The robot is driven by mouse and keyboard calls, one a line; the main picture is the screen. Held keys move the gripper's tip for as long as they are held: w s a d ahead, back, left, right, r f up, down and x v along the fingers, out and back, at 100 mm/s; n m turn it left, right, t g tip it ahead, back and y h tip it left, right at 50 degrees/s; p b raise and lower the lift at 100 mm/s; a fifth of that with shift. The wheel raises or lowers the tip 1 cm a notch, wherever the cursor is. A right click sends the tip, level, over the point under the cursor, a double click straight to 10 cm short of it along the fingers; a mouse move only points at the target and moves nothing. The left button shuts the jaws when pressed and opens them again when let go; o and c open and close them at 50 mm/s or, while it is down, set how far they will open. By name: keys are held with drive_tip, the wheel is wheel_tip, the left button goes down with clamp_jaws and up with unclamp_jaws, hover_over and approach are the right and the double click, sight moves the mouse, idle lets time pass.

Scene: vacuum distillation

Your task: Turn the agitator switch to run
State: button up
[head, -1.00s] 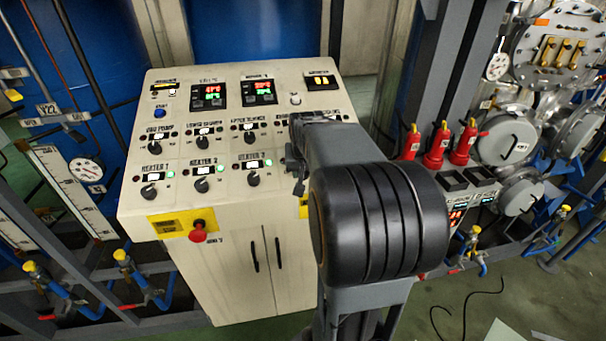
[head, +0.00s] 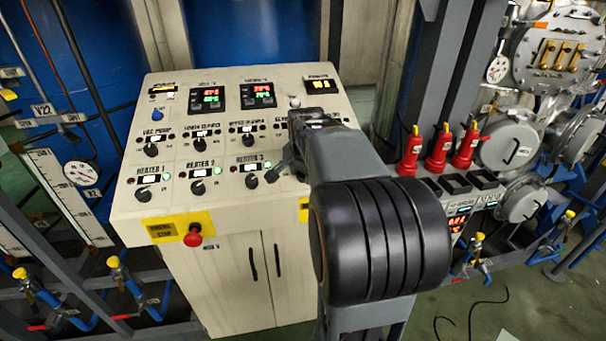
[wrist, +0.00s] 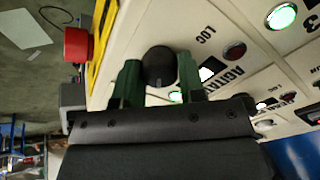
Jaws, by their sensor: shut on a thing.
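The agitator switch is a round black knob (wrist: 159,66) on the cream panel, beside a partly hidden label that reads like "AGITATOR" in the wrist view. My gripper (wrist: 160,80) has a green finger on each side of the knob and is shut on it. A pale mark shows on the knob's face; which position it points to cannot be told. In the head view my gripper (head: 286,165) is at the right part of the control panel (head: 135,205), and my arm hides the switch.
Heater knobs (head: 197,188) sit just left of my gripper. A red emergency stop button (head: 193,236) is on the panel's front edge; a red button (wrist: 76,45) also shows close by in the wrist view. Red-handled fittings (head: 438,150) stand to the right.

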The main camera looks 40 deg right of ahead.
idle(0.4)
drive_tip(key=o, duration=0.9)
drive_tip(key=b+v, duration=0.1)
drive_tip(key=v, duration=1.3)
drive_tip(key=shift+w, duration=0.1)
drive_tip(key=shift+f, duration=0.1)
